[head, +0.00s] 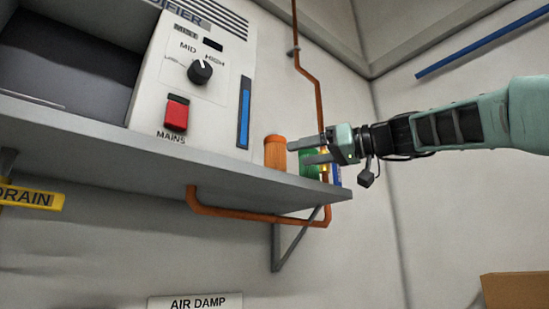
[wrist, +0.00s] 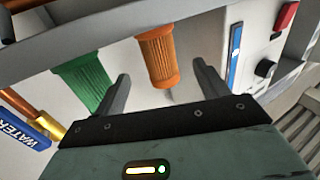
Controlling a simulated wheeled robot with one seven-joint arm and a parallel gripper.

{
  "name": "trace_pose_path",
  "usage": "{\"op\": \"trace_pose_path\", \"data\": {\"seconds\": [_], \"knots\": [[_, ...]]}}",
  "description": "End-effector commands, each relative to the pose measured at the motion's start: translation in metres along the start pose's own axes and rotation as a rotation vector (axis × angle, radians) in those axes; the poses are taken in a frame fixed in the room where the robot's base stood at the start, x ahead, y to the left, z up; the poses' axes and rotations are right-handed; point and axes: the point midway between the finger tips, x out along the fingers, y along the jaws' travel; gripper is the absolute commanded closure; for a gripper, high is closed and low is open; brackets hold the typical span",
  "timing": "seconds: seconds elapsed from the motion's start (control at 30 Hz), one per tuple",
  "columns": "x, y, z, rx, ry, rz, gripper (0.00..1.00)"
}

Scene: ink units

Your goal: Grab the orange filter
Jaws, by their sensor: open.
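The orange filter (head: 275,152) is a ribbed cylinder standing upright on the grey shelf (head: 150,160), just right of the humidifier box. In the wrist view the orange filter (wrist: 158,58) shows between the two fingers, a little beyond their tips. My gripper (head: 304,150) is open and empty, level with the filter and just to its right in the head view. It also shows in the wrist view (wrist: 162,82), its fingers spread to either side of the filter. I cannot tell whether any finger touches it.
A green ribbed filter (head: 310,163) stands right of the orange one, partly behind my gripper; it also shows in the wrist view (wrist: 84,84). The humidifier (head: 195,75) stands to the left. A copper pipe (head: 319,95) runs down the wall behind. A blue item (wrist: 24,124) marked WATER is nearby.

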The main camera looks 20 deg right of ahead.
Motion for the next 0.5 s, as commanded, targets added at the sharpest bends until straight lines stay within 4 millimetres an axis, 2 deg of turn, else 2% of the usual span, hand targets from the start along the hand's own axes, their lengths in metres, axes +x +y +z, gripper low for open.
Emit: {"op": "trace_pose_path", "data": {"seconds": [0.1,0.2,0.5], "knots": [[0.023,0.0,-0.004,0.003,-0.002,-0.003,0.27],[0.037,0.0,-0.003,0.001,-0.001,-0.002,0.27],[0.057,0.001,-0.004,0.003,-0.001,-0.002,0.27]]}}
